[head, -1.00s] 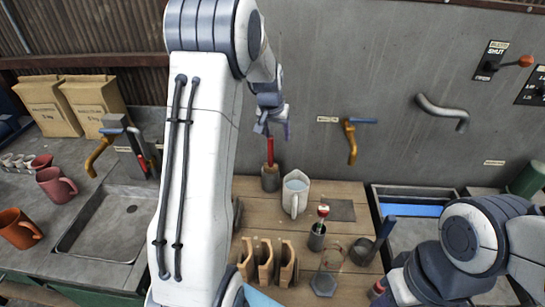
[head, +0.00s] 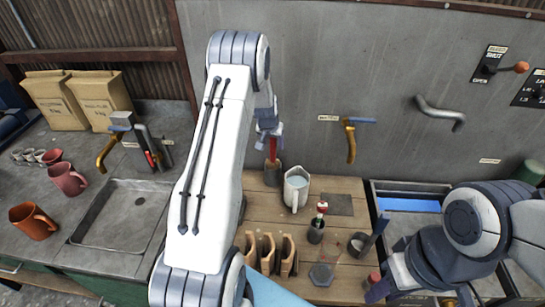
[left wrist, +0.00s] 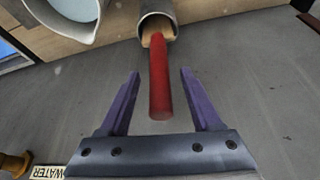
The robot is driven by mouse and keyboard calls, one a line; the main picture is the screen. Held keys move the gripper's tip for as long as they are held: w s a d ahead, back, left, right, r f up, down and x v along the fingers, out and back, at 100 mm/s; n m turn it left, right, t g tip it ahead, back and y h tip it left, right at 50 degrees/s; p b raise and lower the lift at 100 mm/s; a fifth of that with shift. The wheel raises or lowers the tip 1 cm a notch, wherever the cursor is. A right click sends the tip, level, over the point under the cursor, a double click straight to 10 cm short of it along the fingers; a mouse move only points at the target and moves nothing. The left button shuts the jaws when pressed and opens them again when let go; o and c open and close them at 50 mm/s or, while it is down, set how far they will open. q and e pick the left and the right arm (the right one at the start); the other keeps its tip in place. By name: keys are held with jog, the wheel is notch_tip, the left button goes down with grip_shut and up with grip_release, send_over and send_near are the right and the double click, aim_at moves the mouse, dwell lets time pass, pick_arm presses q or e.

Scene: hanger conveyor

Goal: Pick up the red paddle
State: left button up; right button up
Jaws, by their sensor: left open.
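The red paddle (head: 272,151) stands upright with its lower end in a grey cylindrical holder (head: 272,175) at the back of the wooden table, near the wall. In the left wrist view, the paddle's red handle (left wrist: 159,82) lies between the two purple fingers, with a gap on each side. My left gripper (head: 269,135) is open around the handle's top. The same gripper (left wrist: 158,75) shows in the left wrist view. My right gripper (head: 378,288) is low at the right, its jaws unclear.
A white pitcher (head: 297,190) of liquid stands close right of the holder. A small pot with a red-topped tool (head: 317,229) and a wooden slotted rack (head: 270,252) are nearer. An orange wall tap (head: 350,142) is right. A sink (head: 122,222) and mugs are left.

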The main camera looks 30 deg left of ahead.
pick_arm(q)
jog(key=shift+w+f, duration=0.15)
jog(key=shift+f, duration=0.1)
grip_shut()
jog(key=shift+r, duration=0.1)
